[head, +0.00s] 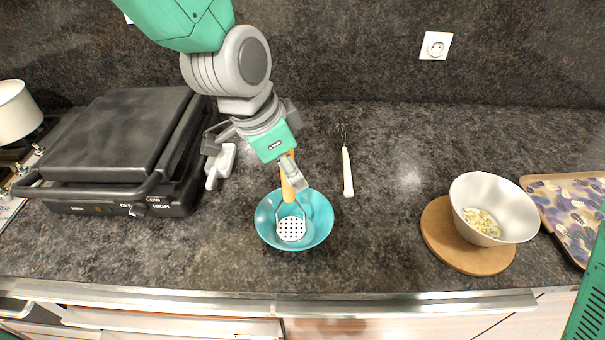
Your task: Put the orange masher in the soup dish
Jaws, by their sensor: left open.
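The orange masher (287,188) has an orange handle and a white perforated head. Its head lies inside the teal soup dish (265,226), and its handle rises toward the back, up to my left gripper. My left gripper (256,175) is open above the dish's back edge, its two fingers spread wide. The right-hand finger overlaps the upper part of the handle and hides some of it; I cannot tell whether they touch. My right gripper is not in view.
A black contact grill (115,135) stands at left. A white-handled utensil (347,172) lies behind the dish, to the right. A white bowl (505,205) with sliced food sits on a round cork board (450,248). A patterned tray (570,205) is at far right. The counter between dish and board is clear.

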